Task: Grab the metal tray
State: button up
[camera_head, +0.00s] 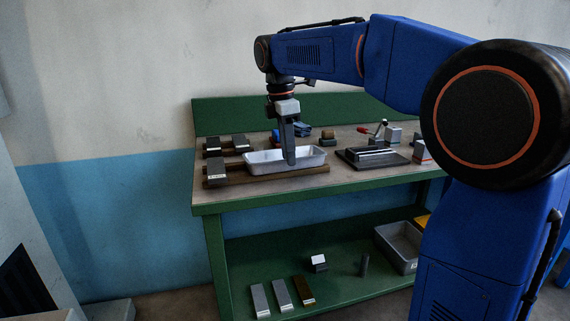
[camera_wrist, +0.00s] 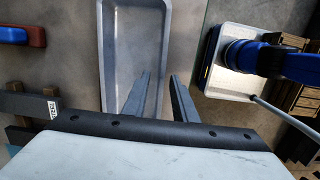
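The metal tray (camera_head: 262,166) is a shallow, silvery rectangular pan on the green workbench, at the edge of a wooden strip. It also shows in the wrist view (camera_wrist: 122,45), cut off by the top edge. My gripper (camera_head: 290,162) points down at the tray's near long side. In the wrist view my gripper (camera_wrist: 160,76) has its two fingers apart, with the left finger over the tray's inside and the right finger outside. The tray's long side wall lies between them. I see no contact with the wall. The tray's near end is hidden behind my gripper body.
Dark blocks on wooden strips (camera_head: 214,172) stand left of the tray. Blue and brown items (camera_head: 303,130) lie behind it. A dark plate (camera_head: 372,157) and a red-handled clamp (camera_head: 366,130) are to its right. The lower shelf holds bars and a grey bin (camera_head: 396,250).

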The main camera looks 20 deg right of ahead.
jog(key=shift+f, duration=0.4)
grip_shut()
dwell(1.2)
